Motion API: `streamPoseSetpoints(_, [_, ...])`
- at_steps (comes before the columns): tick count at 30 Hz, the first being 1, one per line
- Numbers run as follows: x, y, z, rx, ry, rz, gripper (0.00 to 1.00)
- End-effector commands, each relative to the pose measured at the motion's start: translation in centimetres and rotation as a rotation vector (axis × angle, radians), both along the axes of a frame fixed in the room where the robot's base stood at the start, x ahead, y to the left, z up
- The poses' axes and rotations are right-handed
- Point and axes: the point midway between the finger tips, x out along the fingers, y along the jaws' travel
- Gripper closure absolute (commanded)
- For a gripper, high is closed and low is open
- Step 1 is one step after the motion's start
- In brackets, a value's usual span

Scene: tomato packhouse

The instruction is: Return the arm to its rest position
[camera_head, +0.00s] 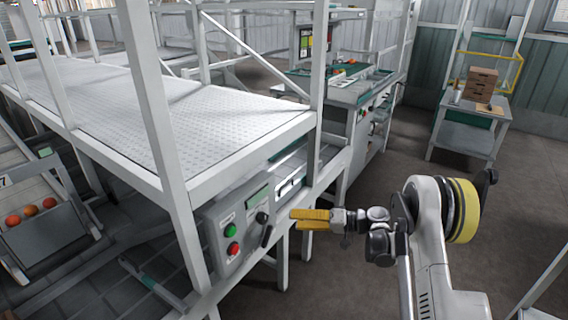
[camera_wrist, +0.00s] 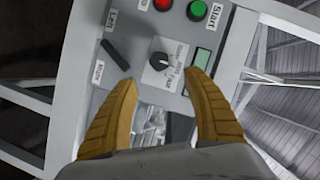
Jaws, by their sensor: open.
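My arm reaches in from the lower right in the head view. My gripper (camera_head: 292,219) has yellow fingers and points left, close to the front of a grey control box (camera_head: 228,262). In the wrist view my gripper (camera_wrist: 165,85) is open, with its two yellow fingers apart and nothing between them. Beyond the fingertips a black rotary knob (camera_wrist: 161,61) shows on the box face. Whether a finger touches the panel, I cannot tell.
The box carries a green Start button (camera_head: 230,230), a red button (camera_head: 233,248) and a black lever (camera_wrist: 116,54). A grey platform with posts (camera_head: 160,110) rises behind it. A small table (camera_head: 463,137) with brown boxes stands at back right. Grey floor (camera_head: 370,185) lies open between.

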Motion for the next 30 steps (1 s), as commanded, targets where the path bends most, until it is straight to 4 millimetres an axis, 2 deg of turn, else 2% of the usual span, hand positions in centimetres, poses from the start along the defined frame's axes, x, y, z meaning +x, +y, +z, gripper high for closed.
streamPoseSetpoints(4, [-0.1,0.3,2.2,-0.052,0.024,-0.014,0.41])
streamPoseSetpoints(8, [-1.0,0.7,6.0,-0.162,0.067,-0.05,0.41])
streamPoseSetpoints(14, [-4.8,0.6,11.7,-0.366,0.123,-0.125,0.41])
streamPoseSetpoints(17, [-7.6,0.2,14.1,-0.466,0.139,-0.165,0.41])
streamPoseSetpoints(21, [-12.4,-0.8,16.6,-0.604,0.148,-0.223,0.41])
streamPoseSetpoints(25, [-17.3,-2.2,18.2,-0.731,0.141,-0.278,0.41])
streamPoseSetpoints(30, [-23.9,-4.6,19.1,-0.889,0.111,-0.353,0.41])
